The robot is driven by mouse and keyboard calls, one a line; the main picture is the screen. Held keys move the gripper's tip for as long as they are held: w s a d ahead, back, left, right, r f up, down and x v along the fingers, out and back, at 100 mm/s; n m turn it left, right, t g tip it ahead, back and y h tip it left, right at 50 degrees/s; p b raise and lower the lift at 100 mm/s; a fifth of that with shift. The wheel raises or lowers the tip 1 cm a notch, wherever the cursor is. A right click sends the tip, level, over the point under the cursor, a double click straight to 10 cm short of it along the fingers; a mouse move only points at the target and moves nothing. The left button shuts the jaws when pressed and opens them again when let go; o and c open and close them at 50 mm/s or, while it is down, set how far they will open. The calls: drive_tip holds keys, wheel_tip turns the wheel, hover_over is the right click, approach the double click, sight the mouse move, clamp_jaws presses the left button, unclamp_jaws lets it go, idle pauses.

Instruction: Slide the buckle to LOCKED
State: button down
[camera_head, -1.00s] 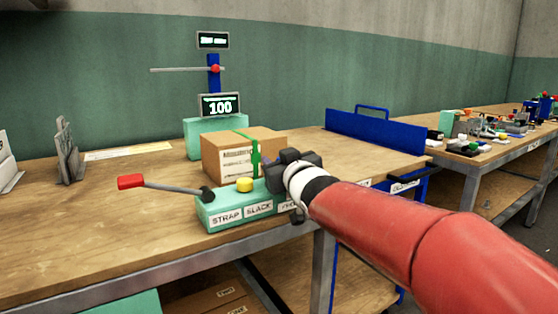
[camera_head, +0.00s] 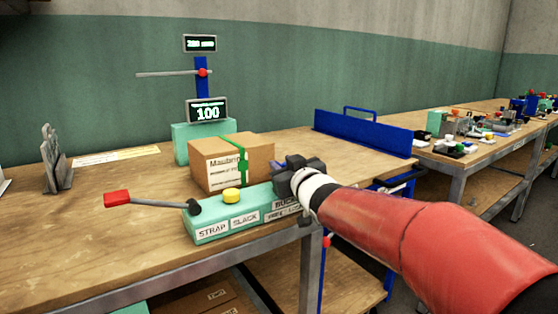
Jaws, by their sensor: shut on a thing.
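The teal strapping unit (camera_head: 222,233) sits at the table's front edge, with labels reading STRAP, SLACK and a partly covered one that seems to read BUCKLE. A red-handled lever (camera_head: 150,201) and a yellow knob (camera_head: 232,195) are on its top. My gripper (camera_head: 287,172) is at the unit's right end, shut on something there. The buckle slider is hidden behind my gripper; a small blue part shows beside the fingers. A cardboard box (camera_head: 215,168) with a green strap (camera_head: 243,167) around it stands just behind the unit.
A teal stand with a display reading 100 (camera_head: 207,111) is behind the box. A blue panel (camera_head: 360,133) stands at the right. A grey rack (camera_head: 58,160) is at the left. A second cluttered table (camera_head: 480,160) extends to the right. The left tabletop is mostly clear.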

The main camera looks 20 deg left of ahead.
drive_tip(key=shift+w+d, duration=0.1)
drive_tip(key=shift+d, duration=0.05)
drive_tip(key=c, duration=1.1)
unclamp_jaws()
drive_tip(key=shift+w, duration=0.1)
drive_tip(key=v, duration=0.8)
